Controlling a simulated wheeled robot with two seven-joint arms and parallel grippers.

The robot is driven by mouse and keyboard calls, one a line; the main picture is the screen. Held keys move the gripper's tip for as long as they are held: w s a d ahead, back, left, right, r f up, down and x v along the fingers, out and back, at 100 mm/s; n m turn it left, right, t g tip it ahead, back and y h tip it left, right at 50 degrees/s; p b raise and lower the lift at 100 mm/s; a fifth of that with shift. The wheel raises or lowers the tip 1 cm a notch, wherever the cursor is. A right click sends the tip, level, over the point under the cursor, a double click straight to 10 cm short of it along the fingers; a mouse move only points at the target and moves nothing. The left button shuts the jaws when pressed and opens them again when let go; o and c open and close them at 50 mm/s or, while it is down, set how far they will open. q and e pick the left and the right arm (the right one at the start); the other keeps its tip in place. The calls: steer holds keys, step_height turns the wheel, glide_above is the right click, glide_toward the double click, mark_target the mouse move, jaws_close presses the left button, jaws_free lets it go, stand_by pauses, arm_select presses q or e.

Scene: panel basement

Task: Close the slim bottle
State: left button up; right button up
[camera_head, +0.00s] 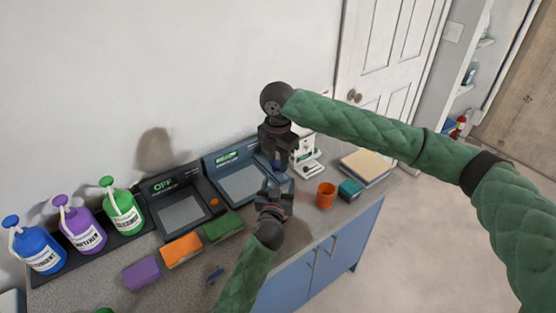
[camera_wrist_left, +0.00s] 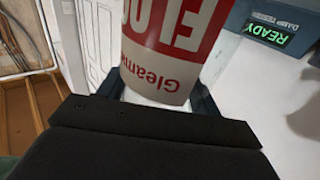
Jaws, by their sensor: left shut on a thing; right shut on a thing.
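The slim bottle (camera_wrist_left: 170,45) is white with a red label and fills the middle of the left wrist view. My left gripper (camera_head: 276,186) is shut on it, with its fingers on both sides. In the head view the bottle is mostly hidden between my two grippers. My right gripper (camera_head: 277,160) is just above my left one, pointing down. It is shut on a small dark blue piece (camera_head: 278,166) that looks like a cap. I cannot tell whether this piece touches the bottle's mouth, which is out of sight.
A blue-grey device (camera_head: 240,185) with a green READY display and a dark device (camera_head: 180,212) reading OFF stand along the wall. An orange cup (camera_head: 325,195), a teal box (camera_head: 349,190) and a white machine (camera_head: 306,160) are to the right. Pump bottles (camera_head: 82,230) and sponges stand left.

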steer(key=m, duration=1.1)
steer(key=shift+m, duration=0.3)
steer(key=m, duration=0.3)
steer(key=shift+f, duration=0.1)
steer(key=m, duration=1.1)
steer(key=shift+m, duration=0.4)
steer(key=m, duration=0.3)
steer(key=o, duration=1.1)
